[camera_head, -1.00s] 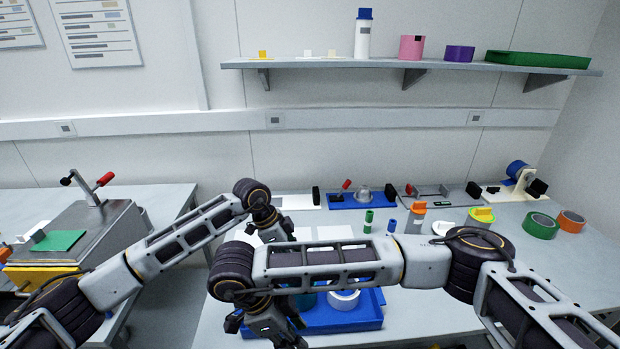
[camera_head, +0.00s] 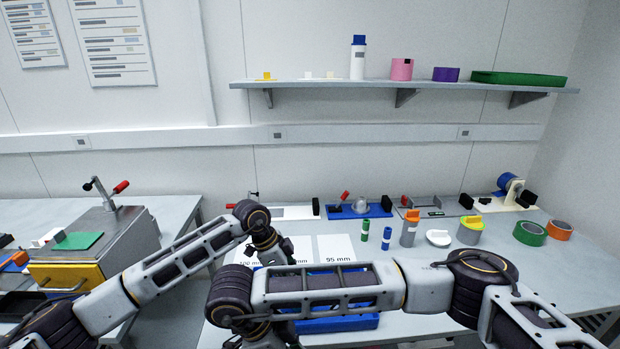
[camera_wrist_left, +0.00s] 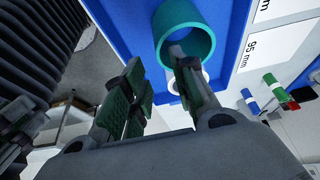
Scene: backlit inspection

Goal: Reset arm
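My left gripper (camera_head: 272,245) hangs over the bench, left of the middle in the head view. In the left wrist view its green-padded fingers (camera_wrist_left: 160,98) are apart, with nothing held between them. A teal ring (camera_wrist_left: 207,40) lies in a blue tray (camera_wrist_left: 230,62) beyond the fingertips, partly overlapped by one finger. A white ring beside it is mostly hidden. In the head view the blue tray (camera_head: 340,323) shows only in part below my right forearm. My right gripper (camera_head: 262,338) is at the bottom edge, cut off, its fingers out of sight.
White cards (camera_head: 335,247) marked in mm lie behind the arms. Green and blue cylinders (camera_head: 365,230), an orange-topped grey container (camera_head: 410,230) and tape rolls (camera_head: 530,233) stand to the right. A grey box with a yellow front (camera_head: 65,275) is at left. A wall shelf (camera_head: 430,86) runs above.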

